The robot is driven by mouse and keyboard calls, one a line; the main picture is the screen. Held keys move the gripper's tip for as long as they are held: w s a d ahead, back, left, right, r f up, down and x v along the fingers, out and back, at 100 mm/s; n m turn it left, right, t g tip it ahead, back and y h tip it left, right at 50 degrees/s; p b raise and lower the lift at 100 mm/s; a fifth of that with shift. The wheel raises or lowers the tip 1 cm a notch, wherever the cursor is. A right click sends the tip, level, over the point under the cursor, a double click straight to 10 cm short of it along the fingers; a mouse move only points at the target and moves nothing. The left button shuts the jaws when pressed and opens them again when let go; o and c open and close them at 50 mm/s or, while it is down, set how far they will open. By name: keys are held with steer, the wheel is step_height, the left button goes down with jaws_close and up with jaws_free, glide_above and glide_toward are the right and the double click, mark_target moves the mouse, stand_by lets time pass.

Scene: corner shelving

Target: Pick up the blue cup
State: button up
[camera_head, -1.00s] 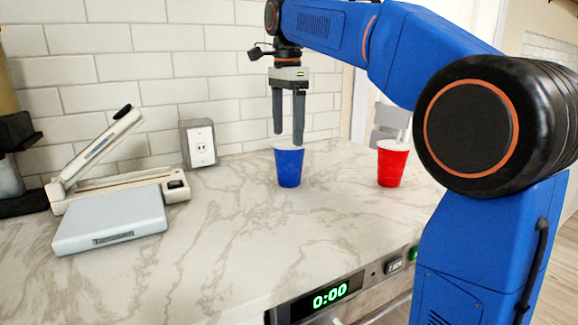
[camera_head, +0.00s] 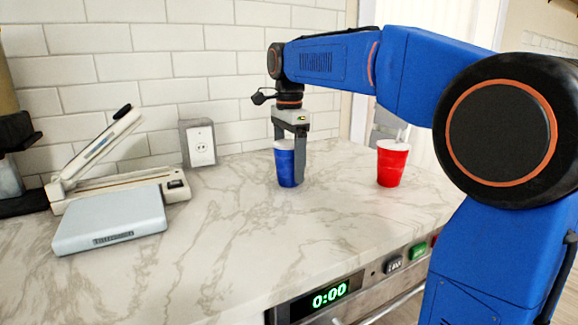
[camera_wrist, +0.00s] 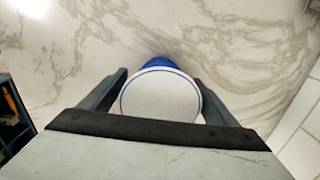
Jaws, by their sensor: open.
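The blue cup (camera_head: 286,166) stands upright on the marble counter in the head view, with a white rim. In the wrist view the blue cup (camera_wrist: 160,92) shows its white inside and blue rim line, between the two fingers. My gripper (camera_head: 291,160) points down over the cup, with one finger in front of its right side and the other mostly hidden. In the wrist view my gripper (camera_wrist: 162,88) is open, with a finger on each side of the cup. Whether either finger touches the cup cannot be told.
A red cup (camera_head: 392,163) stands to the right on the counter (camera_head: 220,240). A white device with a raised arm (camera_head: 110,165) and a pale flat box (camera_head: 112,220) are at the left. The counter's front middle is clear.

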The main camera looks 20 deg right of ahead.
steer(key=c, duration=1.1)
